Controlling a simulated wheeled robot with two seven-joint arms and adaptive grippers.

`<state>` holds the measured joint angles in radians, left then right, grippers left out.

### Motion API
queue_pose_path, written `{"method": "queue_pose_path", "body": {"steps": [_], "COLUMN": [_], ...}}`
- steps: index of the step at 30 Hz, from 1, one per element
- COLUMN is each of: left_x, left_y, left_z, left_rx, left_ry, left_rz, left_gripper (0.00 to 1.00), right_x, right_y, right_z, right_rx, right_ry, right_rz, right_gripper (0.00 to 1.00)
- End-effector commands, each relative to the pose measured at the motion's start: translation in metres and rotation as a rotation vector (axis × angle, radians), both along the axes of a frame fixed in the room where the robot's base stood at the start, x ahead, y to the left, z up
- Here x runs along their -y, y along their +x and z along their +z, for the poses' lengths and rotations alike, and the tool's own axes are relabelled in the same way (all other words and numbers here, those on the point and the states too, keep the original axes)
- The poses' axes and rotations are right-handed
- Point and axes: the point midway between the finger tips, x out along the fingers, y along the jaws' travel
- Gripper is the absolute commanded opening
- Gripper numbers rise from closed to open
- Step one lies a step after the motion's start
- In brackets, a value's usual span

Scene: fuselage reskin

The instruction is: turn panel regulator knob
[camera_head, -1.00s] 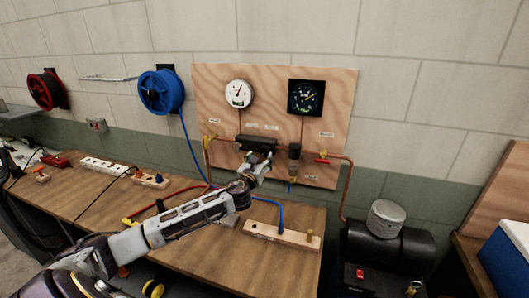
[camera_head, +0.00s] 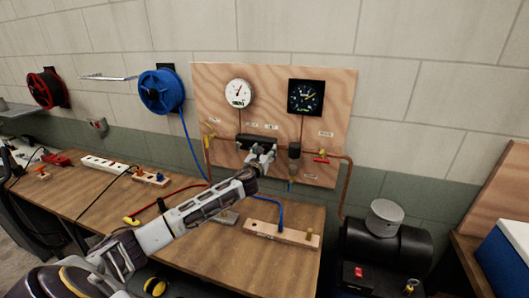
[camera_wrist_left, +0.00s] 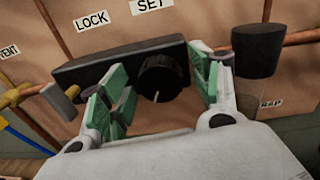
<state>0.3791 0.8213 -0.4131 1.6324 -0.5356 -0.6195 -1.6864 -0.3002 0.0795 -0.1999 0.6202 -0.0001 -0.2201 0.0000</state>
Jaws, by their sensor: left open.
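The black regulator knob (camera_wrist_left: 160,78) with a pale pointer line is in the middle of the left wrist view. It sits on the front of a dark regulator block (camera_wrist_left: 75,72) under the LOCK and SET labels. My left gripper (camera_wrist_left: 163,88) is open, with green-padded fingers on both sides of the knob and visible gaps between. In the head view my left gripper (camera_head: 260,155) is in front of the regulator block (camera_head: 246,139) and hides the knob. The wooden panel (camera_head: 335,105) carries a white gauge (camera_head: 239,93) and a black gauge (camera_head: 305,97). My right gripper is not in view.
A dark cylinder (camera_wrist_left: 257,50) hangs right of the knob on the copper pipe. A red-handled valve (camera_head: 321,160) is farther right. A yellow valve (camera_wrist_left: 15,97) is at left. A blue hose (camera_head: 190,145) runs to the bench (camera_head: 205,258).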

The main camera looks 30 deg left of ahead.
Motion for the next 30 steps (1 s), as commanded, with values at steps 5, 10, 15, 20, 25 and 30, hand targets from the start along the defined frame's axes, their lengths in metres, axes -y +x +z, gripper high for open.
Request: {"method": "queue_pose_path", "body": {"steps": [5, 10, 15, 20, 25, 30], "left_x": [0.0001, 0.0000, 0.0001, 0.0001, 0.0001, 0.0000], "left_y": [0.0004, 0.0003, 0.0002, 0.0002, 0.0002, 0.0001], "left_z": [-0.0003, -0.0004, -0.0005, -0.0005, -0.0005, -0.0007], "left_rx": [0.000, 0.000, 0.000, 0.000, 0.001, 0.010], "left_ry": [0.000, 0.000, 0.000, 0.000, -0.008, -0.043], "left_rz": [0.000, 0.000, 0.000, 0.000, 0.000, 0.000], "left_gripper": [0.63, 0.55, 0.34, 0.17, 0.17, 0.17], "right_x": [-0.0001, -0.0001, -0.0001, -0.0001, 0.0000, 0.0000], "right_y": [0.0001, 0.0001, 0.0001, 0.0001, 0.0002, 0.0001], "right_z": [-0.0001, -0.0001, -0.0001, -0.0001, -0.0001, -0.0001], "right_rx": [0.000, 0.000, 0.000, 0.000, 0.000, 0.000], "right_ry": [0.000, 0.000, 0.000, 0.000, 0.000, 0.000], "right_rz": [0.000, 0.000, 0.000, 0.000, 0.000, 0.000], "right_gripper": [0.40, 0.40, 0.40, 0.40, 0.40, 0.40]}}
